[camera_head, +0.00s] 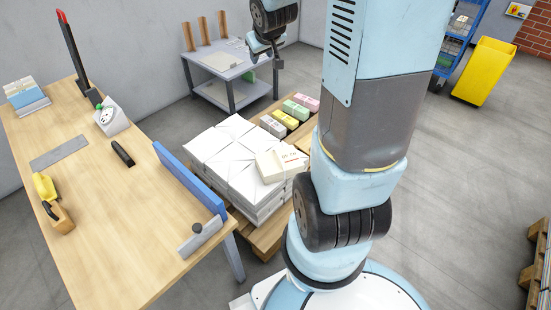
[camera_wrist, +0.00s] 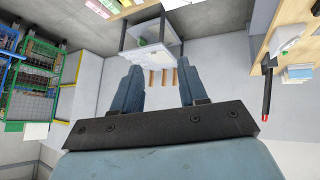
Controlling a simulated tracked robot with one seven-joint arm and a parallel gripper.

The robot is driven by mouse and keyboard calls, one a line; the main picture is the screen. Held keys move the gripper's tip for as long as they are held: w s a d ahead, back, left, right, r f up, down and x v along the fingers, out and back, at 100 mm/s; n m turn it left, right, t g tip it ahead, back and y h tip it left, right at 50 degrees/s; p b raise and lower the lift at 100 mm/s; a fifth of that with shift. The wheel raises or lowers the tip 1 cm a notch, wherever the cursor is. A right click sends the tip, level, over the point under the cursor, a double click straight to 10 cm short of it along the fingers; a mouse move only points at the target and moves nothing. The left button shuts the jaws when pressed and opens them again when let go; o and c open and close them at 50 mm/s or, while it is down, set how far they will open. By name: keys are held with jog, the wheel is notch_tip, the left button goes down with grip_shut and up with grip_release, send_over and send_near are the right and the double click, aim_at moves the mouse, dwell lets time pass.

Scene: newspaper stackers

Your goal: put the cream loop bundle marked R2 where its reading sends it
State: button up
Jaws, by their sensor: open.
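A cream bundle (camera_head: 268,166) with reddish print on its label lies on top of a stack of white bundles (camera_head: 232,150) on a wooden pallet (camera_head: 268,240). The print is too small to read, and my arm stands close by its right side. Grey (camera_head: 272,126), yellow (camera_head: 284,118), green (camera_head: 296,109) and pink (camera_head: 306,101) bundles lie in a row behind the stack. My gripper (camera_head: 266,52) is up beyond the stack, near a grey side table (camera_head: 236,77). In the wrist view my gripper (camera_wrist: 157,88) has its two blue fingers apart with nothing between them.
A wooden workbench (camera_head: 130,215) fills the left, with a blue raised edge (camera_head: 190,180), a yellow tool (camera_head: 45,187) and a black item (camera_head: 122,153). A yellow bin (camera_head: 485,70) stands far right. Grey floor (camera_head: 450,170) is open at right.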

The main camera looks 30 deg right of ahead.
jog(key=w+d+f, duration=0.5)
jog(key=w+f, duration=0.1)
jog(key=f, duration=0.6)
jog(key=m+t, duration=0.2)
jog(key=t, duration=0.4)
send_near(279, 156)
jog(key=x, duration=0.5)
jog(key=shift+w+a+f, duration=0.1)
jog(key=shift+w+f, duration=0.05)
jog(key=shift+d+x, duration=0.1)
jog(key=shift+x, duration=1.2)
jog(key=shift+d+x, duration=0.15)
jog(key=shift+x, duration=1.15)
grip_shut()
